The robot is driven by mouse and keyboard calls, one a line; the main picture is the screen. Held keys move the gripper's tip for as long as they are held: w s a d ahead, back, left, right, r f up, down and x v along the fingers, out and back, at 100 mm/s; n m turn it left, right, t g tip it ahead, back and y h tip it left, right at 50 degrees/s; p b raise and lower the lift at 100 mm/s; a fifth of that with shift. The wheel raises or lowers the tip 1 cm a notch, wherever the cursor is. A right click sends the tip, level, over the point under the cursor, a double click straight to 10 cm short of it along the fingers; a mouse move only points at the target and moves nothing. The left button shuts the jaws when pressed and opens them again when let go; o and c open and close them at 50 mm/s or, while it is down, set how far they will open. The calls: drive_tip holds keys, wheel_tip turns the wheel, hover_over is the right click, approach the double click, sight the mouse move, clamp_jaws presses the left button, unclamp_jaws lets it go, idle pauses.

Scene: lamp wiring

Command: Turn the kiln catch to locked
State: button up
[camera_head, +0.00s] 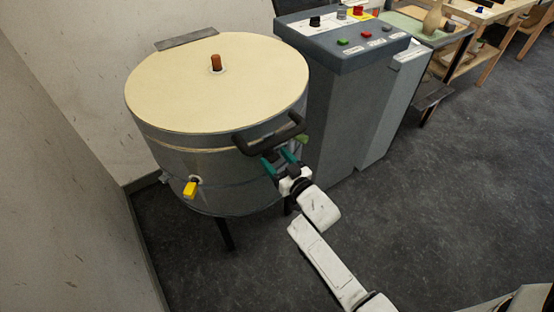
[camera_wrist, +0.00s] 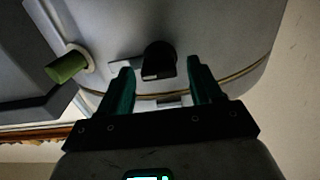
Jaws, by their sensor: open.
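The kiln (camera_head: 165,155) is a grey drum with a cream lid (camera_head: 170,90) lying shut on top. In the wrist view a dark block, seemingly the kiln catch (camera_wrist: 158,58), sits on the grey wall beside a brass-coloured seam. A small grey bracket (camera_wrist: 172,100) is across the seam from it. My gripper (camera_head: 278,160) is at the kiln's front right, under the black lid handle (camera_head: 262,140). In the wrist view its teal fingers (camera_wrist: 160,72) are open, one on each side of the dark block. I cannot tell whether they touch it.
A green peg (camera_head: 303,138) sticks out of the kiln right of my gripper; it also shows in the wrist view (camera_wrist: 66,67). A yellow peg (camera_head: 190,188) sticks out at front left. A grey control cabinet (camera_head: 335,120) stands close on the right. The floor (camera_head: 430,220) in front is clear.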

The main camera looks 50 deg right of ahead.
drive_tip(key=c, duration=1.1)
drive_tip(key=shift+o, duration=0.2)
drive_tip(key=n+b, duration=0.3)
drive_tip(key=n, duration=0.1)
drive_tip(key=shift+a+f+n, duration=0.1)
drive_tip(key=shift+f+n, duration=0.05)
drive_tip(key=shift+n, duration=0.25)
drive_tip(key=n+b, duration=0.2)
drive_tip(key=n, duration=0.2)
drive_tip(key=shift+w+a+n, duration=0.1)
drive_tip(key=shift+a+n, duration=0.05)
drive_tip(key=shift+n, duration=0.15)
drive_tip(key=n+b, duration=0.1)
drive_tip(key=n, duration=0.3)
drive_tip(key=shift+f+n+b, duration=0.1)
drive_tip(key=shift+n+b, duration=0.2)
drive_tip(key=shift+b, duration=0.05)
drive_tip(key=shift+a+n+b, duration=0.1)
drive_tip(key=shift+n+b, duration=0.4)
drive_tip(key=shift+n, duration=1.4)
